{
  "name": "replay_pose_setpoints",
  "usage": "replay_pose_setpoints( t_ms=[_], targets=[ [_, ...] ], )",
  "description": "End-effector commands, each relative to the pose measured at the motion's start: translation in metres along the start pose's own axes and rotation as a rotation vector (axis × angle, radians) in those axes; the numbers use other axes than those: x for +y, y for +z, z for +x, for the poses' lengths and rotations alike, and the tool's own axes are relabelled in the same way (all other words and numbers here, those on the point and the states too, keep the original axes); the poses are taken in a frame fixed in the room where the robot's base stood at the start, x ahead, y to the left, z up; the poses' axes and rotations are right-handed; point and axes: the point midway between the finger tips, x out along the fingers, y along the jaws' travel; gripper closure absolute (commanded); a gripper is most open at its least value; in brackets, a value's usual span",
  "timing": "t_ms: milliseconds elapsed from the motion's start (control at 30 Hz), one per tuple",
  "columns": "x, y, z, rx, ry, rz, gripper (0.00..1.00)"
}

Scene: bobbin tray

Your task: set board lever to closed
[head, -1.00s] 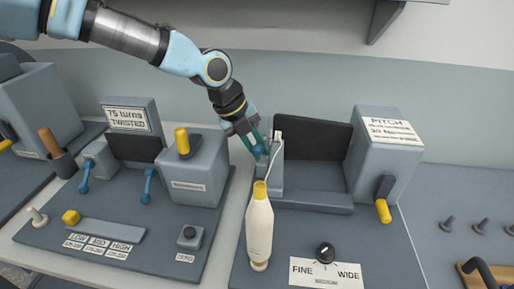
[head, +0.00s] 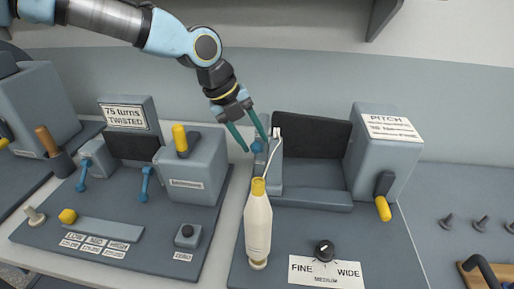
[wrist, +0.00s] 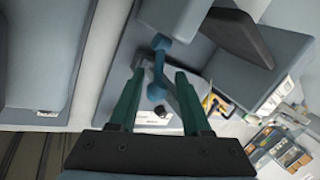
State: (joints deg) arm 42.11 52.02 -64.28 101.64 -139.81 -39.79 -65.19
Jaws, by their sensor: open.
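My gripper (head: 255,144) is open, pointing down by the left end of the right-hand machine. A small blue lever (head: 257,147) with a rounded knob is there, partly hidden by the fingers. In the wrist view the blue lever (wrist: 157,92) shows as a dumbbell shape in the gap between the two green fingers of my gripper (wrist: 159,76), and neither finger is clearly seen gripping it. No label names it as the board lever. A yellow-handled lever (head: 382,207) hangs down at the machine's right side.
A cream bobbin with a yellow top (head: 258,225) stands in front of the machine. A black dial (head: 325,250) sits behind a FINE/WIDE label. The left machine has a yellow-knobbed block (head: 195,170) and two blue levers. A shelf overhangs at top right.

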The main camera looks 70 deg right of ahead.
Motion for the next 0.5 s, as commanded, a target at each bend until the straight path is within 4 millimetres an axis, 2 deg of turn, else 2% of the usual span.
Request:
replay_pose_setpoints(
  t_ms=[200,300,500],
  targets=[
    [0.001,0.001,-0.043,-0.003,-0.001,-0.002,0.52],
    [0.001,0.001,-0.058,-0.001,-0.001,-0.001,0.52],
    [0.000,0.000,-0.073,0.001,0.001,0.000,0.52]
  ],
)
